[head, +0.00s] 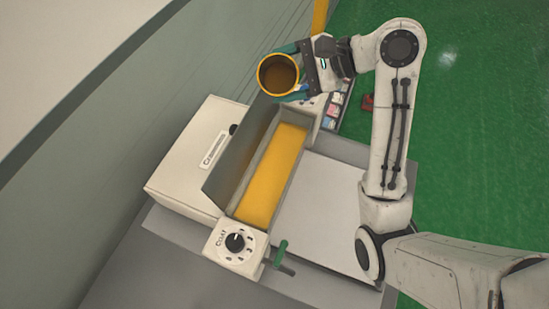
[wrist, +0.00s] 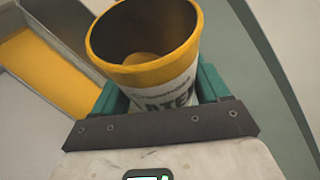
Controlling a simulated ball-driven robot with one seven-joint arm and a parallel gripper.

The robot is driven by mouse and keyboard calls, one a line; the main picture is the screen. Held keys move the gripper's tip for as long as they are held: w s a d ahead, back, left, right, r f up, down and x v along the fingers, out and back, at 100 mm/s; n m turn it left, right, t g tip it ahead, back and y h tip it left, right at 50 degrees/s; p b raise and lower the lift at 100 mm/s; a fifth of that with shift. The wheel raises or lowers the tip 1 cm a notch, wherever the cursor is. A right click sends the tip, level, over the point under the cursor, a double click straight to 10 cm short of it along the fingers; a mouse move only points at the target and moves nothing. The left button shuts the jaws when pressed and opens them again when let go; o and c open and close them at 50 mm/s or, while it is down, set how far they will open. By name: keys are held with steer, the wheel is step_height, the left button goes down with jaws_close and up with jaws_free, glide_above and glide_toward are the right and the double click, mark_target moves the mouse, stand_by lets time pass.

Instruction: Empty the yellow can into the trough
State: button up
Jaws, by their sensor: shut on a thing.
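The can (head: 277,92) is white with a yellow rim and dark printing. My gripper (head: 293,74) is shut on it, its green fingers on either side of the can. The can is held at the far end of the trough (head: 228,158), with its open mouth facing the head camera; I cannot tell its exact tilt. The can (wrist: 145,62) also shows in the wrist view, with a small yellow-brown patch deep inside. The trough is a long grey box with a yellow layer (head: 273,177) along its bottom. It partly shows at the left in the wrist view (wrist: 62,47).
A white box (head: 190,157) stands left of the trough, against the wall side. A dial unit (head: 236,243) and a green-handled crank (head: 280,255) sit at the near end. A flat light panel (head: 317,215) lies to the right. Small coloured items (head: 338,99) are beyond the far end.

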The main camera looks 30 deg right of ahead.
steer(key=shift+d+f+n+t+h, duration=0.15)
steer(key=shift+n+t+h, duration=0.25)
steer(key=shift+n+t, duration=0.25)
stand_by(0.8)
steer(key=shift+f+n+t+h, duration=0.25)
steer(key=shift+n+t+h, duration=0.15)
steer(key=shift+n+t, duration=0.25)
stand_by(0.8)
steer(key=shift+f+b, duration=0.15)
steer(key=shift+b, duration=0.85)
steer(key=shift+n+b, duration=0.4)
steer(key=shift+b, duration=0.35)
steer(key=shift+s+a+f+n+t+h+b, duration=0.15)
steer(key=shift+s+a+n+t+h+b, duration=0.15)
steer(key=shift+s+a+n+t+b, duration=0.2)
steer(key=shift+s+a+f+n+t+b, duration=0.15)
steer(key=shift+f+n+t+b, duration=0.3)
steer(key=shift+f+b, duration=0.75)
stand_by(1.0)
steer(key=shift+s+a+r+n+b, duration=0.1)
steer(key=shift+n+b, duration=0.25)
steer(key=shift+b, duration=0.2)
